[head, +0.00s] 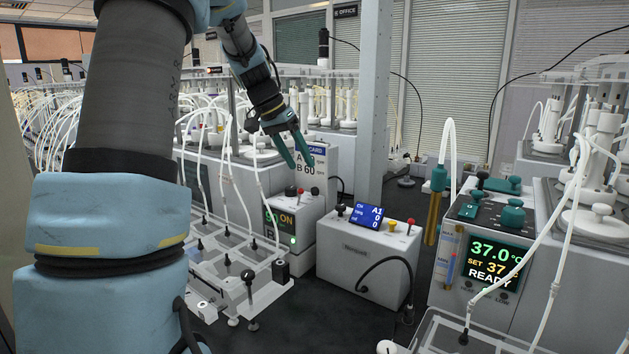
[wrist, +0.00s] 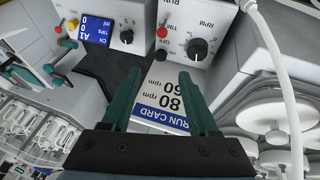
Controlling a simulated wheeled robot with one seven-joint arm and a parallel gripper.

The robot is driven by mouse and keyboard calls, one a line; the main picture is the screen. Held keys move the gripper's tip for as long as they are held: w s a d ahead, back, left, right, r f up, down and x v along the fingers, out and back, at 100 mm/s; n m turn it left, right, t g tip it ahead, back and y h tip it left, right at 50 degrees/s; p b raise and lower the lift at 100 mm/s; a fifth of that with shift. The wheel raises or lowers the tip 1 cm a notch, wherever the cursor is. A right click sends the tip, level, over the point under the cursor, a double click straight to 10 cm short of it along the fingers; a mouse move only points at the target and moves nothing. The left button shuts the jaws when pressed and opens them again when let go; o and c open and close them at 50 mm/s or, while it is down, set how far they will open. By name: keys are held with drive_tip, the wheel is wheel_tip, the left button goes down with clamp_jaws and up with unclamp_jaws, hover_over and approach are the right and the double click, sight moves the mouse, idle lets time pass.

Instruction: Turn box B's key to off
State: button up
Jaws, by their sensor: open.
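My gripper (head: 301,162) is open and empty in the head view, in the air above and behind a white control box (head: 292,235). In the wrist view my two teal fingers (wrist: 160,76) are spread apart.
A run card (head: 317,155) stands behind my fingers; it also shows in the wrist view (wrist: 165,100). A second white box (head: 365,262) with a blue display sits to the right. A grey pillar (head: 374,100) rises behind. Tubes and a heater unit (head: 490,262) crowd the sides.

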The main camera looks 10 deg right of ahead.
sight(314, 189)
drive_tip(key=p+x, duration=0.1)
drive_tip(key=x, duration=0.7)
drive_tip(key=shift+a+p, duration=0.1)
drive_tip(key=shift+p, duration=0.3)
clamp_jaws()
